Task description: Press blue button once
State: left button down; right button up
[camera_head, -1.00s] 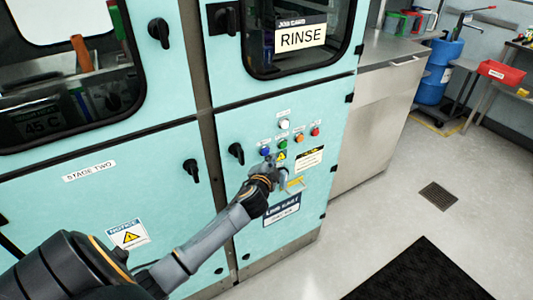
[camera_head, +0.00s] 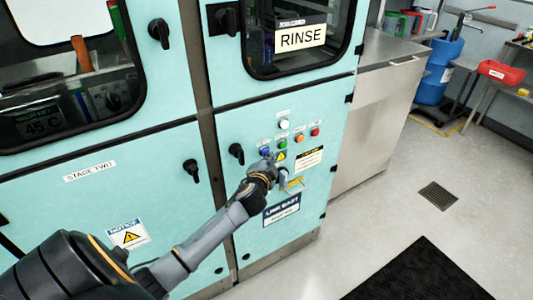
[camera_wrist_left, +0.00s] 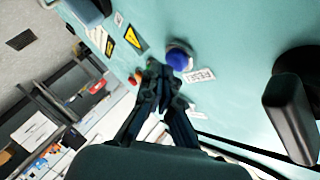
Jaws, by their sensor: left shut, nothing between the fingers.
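The blue button (camera_head: 264,152) is on the teal control panel, at the left end of the slanted row of coloured buttons. It shows as a blue dome in a light collar in the wrist view (camera_wrist_left: 178,59). My left gripper (camera_head: 268,161) is shut and empty, its fingertips just below the blue button in the head view. In the wrist view the closed fingertips (camera_wrist_left: 160,70) appear right beside the dome; I cannot tell whether they touch it. My right gripper is not in view.
Green (camera_head: 283,142), orange (camera_head: 299,138) and red (camera_head: 315,132) buttons sit to the right, with a white one (camera_head: 284,124) above. A black handle (camera_head: 236,153) sticks out to the left. A yellow warning triangle (camera_head: 282,155) is close to the gripper.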

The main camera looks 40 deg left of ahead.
pick_arm(q)
jog(key=shift+w+a, duration=0.2)
jog(key=shift+a, duration=0.25)
dwell(0.6)
jog(key=shift+d, duration=0.1)
jog(key=shift+s+d, duration=0.35)
jog(key=shift+d, duration=0.3)
jog(key=shift+s+d+p, duration=0.1)
jog(key=shift+s+d, duration=0.2)
jog(key=shift+d, duration=0.5)
jog(key=shift+s+d+p, duration=0.15)
jog(key=shift+s+d, duration=0.2)
jog(key=shift+d, duration=0.4)
jog(key=shift+s+d+p, duration=0.1)
jog(key=shift+s+d, duration=0.2)
jog(key=shift+d, duration=0.5)
jog(key=shift+f, duration=0.1)
